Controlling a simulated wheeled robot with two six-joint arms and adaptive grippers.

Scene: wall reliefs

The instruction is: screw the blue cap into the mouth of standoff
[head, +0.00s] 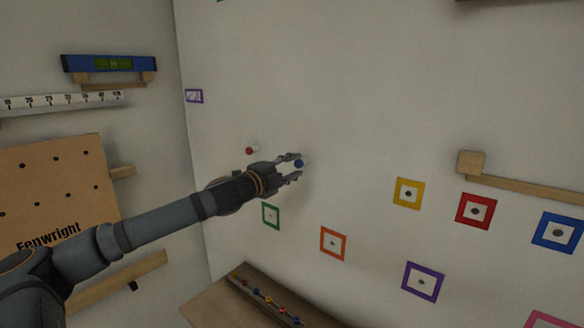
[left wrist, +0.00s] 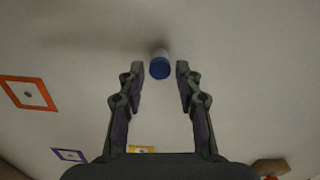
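The blue cap (head: 299,163) sits at the front end of a short pale standoff that sticks out from the wall. In the left wrist view, the blue cap (left wrist: 160,69) faces me, and the standoff (left wrist: 161,53) shows just behind it. My left gripper (head: 296,168) is open, its fingers pointing at the wall. In the left wrist view the fingertips of the left gripper (left wrist: 160,72) stand on either side of the cap, with a gap on both sides. I cannot tell how deep the cap sits in the mouth. My right gripper is not in view.
A red-capped standoff (head: 251,150) is on the wall left of my left gripper. Coloured square frames, such as the green (head: 271,216) and orange (head: 333,243), lie below. A wooden ledge (head: 215,302) with a rack of small coloured pieces (head: 263,297) is lower down.

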